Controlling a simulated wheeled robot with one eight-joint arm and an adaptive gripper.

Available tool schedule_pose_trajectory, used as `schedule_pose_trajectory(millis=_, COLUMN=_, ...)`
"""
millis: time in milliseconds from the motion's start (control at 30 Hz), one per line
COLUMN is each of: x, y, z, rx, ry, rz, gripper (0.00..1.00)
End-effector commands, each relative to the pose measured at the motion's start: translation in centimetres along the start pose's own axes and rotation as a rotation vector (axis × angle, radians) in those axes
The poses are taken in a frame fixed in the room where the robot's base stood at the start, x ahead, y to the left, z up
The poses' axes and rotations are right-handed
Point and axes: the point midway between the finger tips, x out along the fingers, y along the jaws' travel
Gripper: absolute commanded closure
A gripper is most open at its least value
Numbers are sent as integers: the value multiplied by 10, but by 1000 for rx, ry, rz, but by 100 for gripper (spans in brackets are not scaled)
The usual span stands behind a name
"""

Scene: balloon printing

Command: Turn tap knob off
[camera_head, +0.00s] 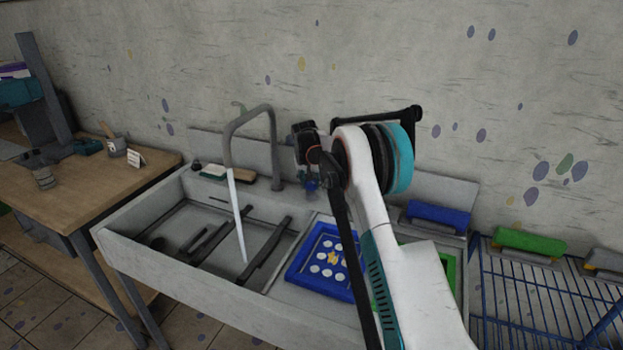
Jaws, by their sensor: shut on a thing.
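The grey tap (252,112) arches over the left basin of the sink (200,225). A white stream of water (236,215) runs from its spout into the basin. My gripper (309,180) is at the back of the sink, just right of the tap's base, pointing down. It is shut on the tap knob there. A small blue part (311,187) shows at the fingertips, and the rest of the knob is hidden behind my gripper and arm.
A blue screen frame with white dots (298,262) lies in the right basin, partly behind my arm. Blue (438,214) and green (530,241) blocks stand on the right. A wooden table (85,190) stands left. A brush (241,174) lies on the back ledge.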

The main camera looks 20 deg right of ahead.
Motion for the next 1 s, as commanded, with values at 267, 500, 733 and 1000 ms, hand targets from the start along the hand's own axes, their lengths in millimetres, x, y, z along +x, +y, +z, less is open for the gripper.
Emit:
schedule_pose_trajectory(millis=267, x=-1, y=-3, z=-1, rx=239, ry=-1, rz=100, gripper=81)
schedule_pose_trajectory(millis=500, x=-1, y=-4, z=-1, rx=450, ry=0, rz=187, gripper=81)
schedule_pose_trajectory(millis=733, x=0, y=-5, z=-2, rx=641, ry=-1, rz=266, gripper=81)
schedule_pose_trajectory(millis=1000, x=0, y=-5, z=-2, rx=810, ry=-1, rz=336, gripper=81)
